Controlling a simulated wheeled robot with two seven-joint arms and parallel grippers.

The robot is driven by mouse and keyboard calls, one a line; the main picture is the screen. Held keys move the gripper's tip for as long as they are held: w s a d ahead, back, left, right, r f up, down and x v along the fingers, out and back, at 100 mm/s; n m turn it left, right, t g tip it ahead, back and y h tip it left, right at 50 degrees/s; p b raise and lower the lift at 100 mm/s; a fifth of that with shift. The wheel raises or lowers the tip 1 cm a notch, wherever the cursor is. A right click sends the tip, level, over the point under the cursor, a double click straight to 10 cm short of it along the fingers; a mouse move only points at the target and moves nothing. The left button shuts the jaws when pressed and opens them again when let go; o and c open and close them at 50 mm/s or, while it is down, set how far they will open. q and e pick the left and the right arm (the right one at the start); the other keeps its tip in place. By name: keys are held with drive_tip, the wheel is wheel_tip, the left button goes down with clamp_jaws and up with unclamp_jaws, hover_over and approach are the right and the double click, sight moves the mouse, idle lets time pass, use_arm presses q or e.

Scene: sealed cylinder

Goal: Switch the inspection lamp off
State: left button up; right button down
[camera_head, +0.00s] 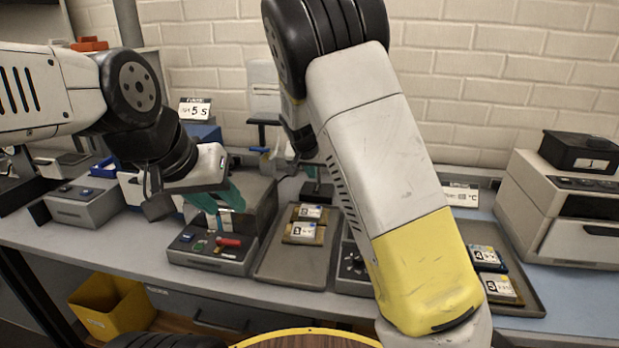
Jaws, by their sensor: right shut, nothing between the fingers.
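I cannot clearly pick out the inspection lamp. A small black base with a thin upright stem (317,192) stands behind the trays at mid-bench, partly hidden by my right arm; I cannot tell whether it belongs to the lamp. No lit lamp head shows. My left gripper (218,206), with teal fingers, points down over a grey control box (213,263) with a red handle and a green part on top. Its finger gap is unclear. My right gripper (306,150) is small and dark, mostly hidden behind my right arm, near the stem's top.
A grey tray (274,268) holds labelled blocks (303,233). Another tray (521,302) at right holds more. A white machine (562,215) with a black box on top stands at far right. A yellow bin (110,306) sits below the bench. My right arm blocks the middle.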

drive_tip(key=s+r, duration=0.4)
drive_tip(key=s, duration=0.2)
drive_tip(key=shift+a+r, duration=0.3)
drive_tip(key=shift+a, duration=0.1)
drive_tip(key=shift+s, duration=0.1)
drive_tip(key=s+d+r+n+y, duration=0.1)
drive_tip(key=s+d+r, duration=0.2)
drive_tip(key=s, duration=0.7)
drive_tip(key=s+d+r+n+y, duration=0.1)
drive_tip(key=s+d+r, duration=0.2)
drive_tip(key=s+d, duration=0.3)
drive_tip(key=s+d+r+y, duration=0.1)
drive_tip(key=s+d+r, duration=0.2)
drive_tip(key=s, duration=1.1)
drive_tip(key=d, duration=0.2)
drive_tip(key=shift+d+n+g+y, duration=0.3)
drive_tip(key=shift+n+g, duration=0.1)
